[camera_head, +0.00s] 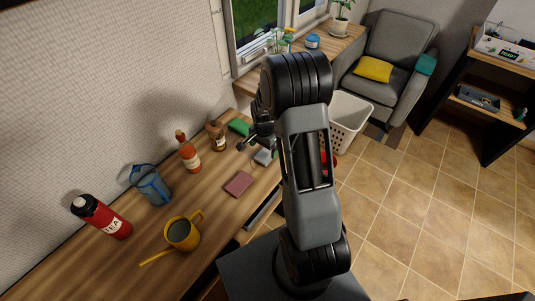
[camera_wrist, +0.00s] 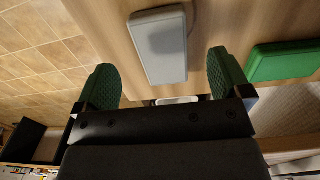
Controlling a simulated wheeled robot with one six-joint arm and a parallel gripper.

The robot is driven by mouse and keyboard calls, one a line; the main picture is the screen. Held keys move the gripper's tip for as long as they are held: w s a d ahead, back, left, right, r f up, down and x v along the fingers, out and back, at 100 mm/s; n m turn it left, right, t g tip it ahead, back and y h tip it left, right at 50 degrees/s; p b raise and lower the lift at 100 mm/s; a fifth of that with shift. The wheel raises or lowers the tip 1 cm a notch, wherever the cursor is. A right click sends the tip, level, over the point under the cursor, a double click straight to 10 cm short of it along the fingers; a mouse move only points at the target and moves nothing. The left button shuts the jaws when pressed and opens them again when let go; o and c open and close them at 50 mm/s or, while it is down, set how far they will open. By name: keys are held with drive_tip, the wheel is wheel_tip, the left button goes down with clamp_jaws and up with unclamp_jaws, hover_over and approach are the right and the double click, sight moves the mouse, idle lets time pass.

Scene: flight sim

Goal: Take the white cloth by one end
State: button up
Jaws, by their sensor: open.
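A flat, pale grey-white rectangular piece (camera_wrist: 158,45) with rounded corners lies on the wooden table; it is the only whitish flat thing there, and I cannot tell for sure that it is cloth. In the head view it shows as a small pale patch (camera_head: 265,157) partly hidden by my arm. My gripper (camera_wrist: 163,72) is open and empty. In the wrist view its two green-padded fingers stand apart, on either side of the near end of the pale piece. In the head view my gripper (camera_head: 256,140) is beside it, mostly hidden behind my arm.
A green block (camera_wrist: 284,61) lies to the right of the pale piece. On the table (camera_head: 215,215) are a dark red flat thing (camera_head: 238,184), a sauce bottle (camera_head: 189,155), a brown jar (camera_head: 217,136), a blue pitcher (camera_head: 152,185), a yellow mug (camera_head: 182,233) and a red flask (camera_head: 102,217).

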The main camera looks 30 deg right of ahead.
sight(264, 156)
drive_tip(key=shift+f+p, duration=0.55)
drive_tip(key=shift+f, duration=2.1)
drive_tip(key=c, duration=1)
